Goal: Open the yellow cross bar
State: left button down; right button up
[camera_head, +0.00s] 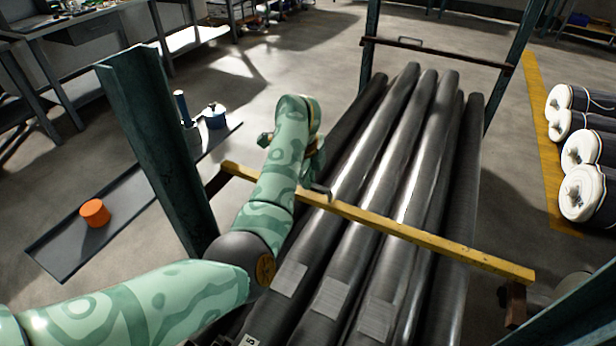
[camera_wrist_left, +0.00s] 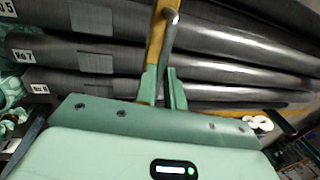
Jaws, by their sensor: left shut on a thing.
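The yellow cross bar (camera_head: 425,237) runs across the front of the rack, over the dark rolls, from the left post to a brown bracket (camera_head: 516,304) at the right. Its right end appears to rest at that bracket. The bar also shows in the left wrist view (camera_wrist_left: 156,35). A grey metal handle (camera_head: 319,189) is on the bar, and its bent rod (camera_wrist_left: 170,30) rises between my fingers in the wrist view. My left gripper (camera_wrist_left: 163,85) is shut on this handle. In the head view, my forearm hides part of the bar. My right gripper is not in view.
Long dark rolls (camera_head: 380,190) lie side by side beneath the bar. Green posts (camera_head: 160,150) flank the rack. White-ended rolls (camera_head: 580,190) lie at right beyond a yellow floor stripe.

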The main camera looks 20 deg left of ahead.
pick_arm(q)
jog(key=w+a+r+h+p, duration=0.1)
jog(key=a+r+h, duration=0.2)
jog(key=r, duration=0.4)
jog(key=w+a+r+g+h, duration=0.1)
jog(key=a+r+h, duration=0.2)
jog(key=a+r, duration=0.3)
jog(key=shift+r+n+h+p, duration=0.4)
jog(key=shift+r, duration=0.15)
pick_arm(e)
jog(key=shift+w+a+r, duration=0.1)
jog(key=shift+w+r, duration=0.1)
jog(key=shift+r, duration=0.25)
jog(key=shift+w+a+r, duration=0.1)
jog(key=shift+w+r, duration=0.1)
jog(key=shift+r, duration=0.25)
